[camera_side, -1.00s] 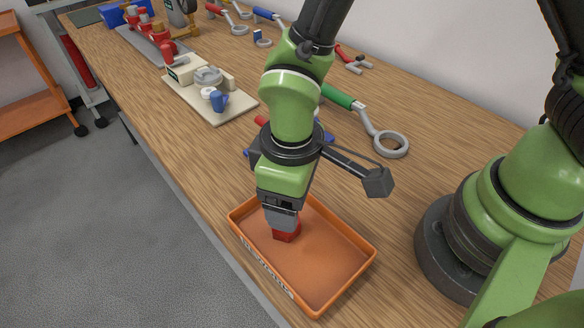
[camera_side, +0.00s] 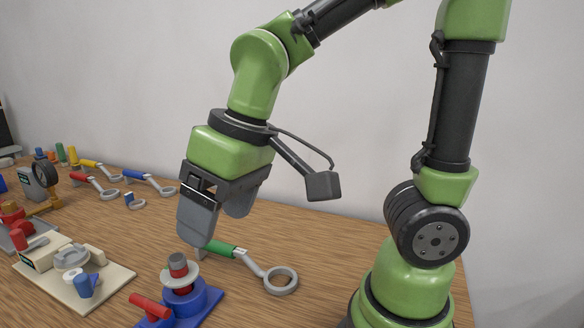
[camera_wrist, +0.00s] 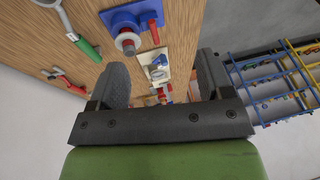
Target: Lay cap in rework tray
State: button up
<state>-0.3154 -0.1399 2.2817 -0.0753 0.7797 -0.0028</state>
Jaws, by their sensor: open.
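My gripper (camera_side: 219,226) is open and empty, raised above the bench. In the wrist view its two dark fingers (camera_wrist: 163,75) stand wide apart with nothing between them. The rework tray and the cap are in neither current view.
A green-handled ring wrench (camera_side: 280,282) lies right of the valve. A beige fixture plate (camera_side: 110,285) with a blue part stands left. More wrenches (camera_side: 150,183) lie farther back. A blue rack (camera_wrist: 275,85) shows beyond the bench.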

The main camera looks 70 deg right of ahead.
jog(key=s+d+r+m+t, duration=0.3)
jog(key=s+d+r+m, duration=0.1)
jog(key=s+d, duration=0.1)
jog(key=shift+s+d+r+t, duration=0.3)
jog(key=shift+s+r+t, duration=0.1)
jog(key=shift+s, duration=0.5)
dwell(0.4)
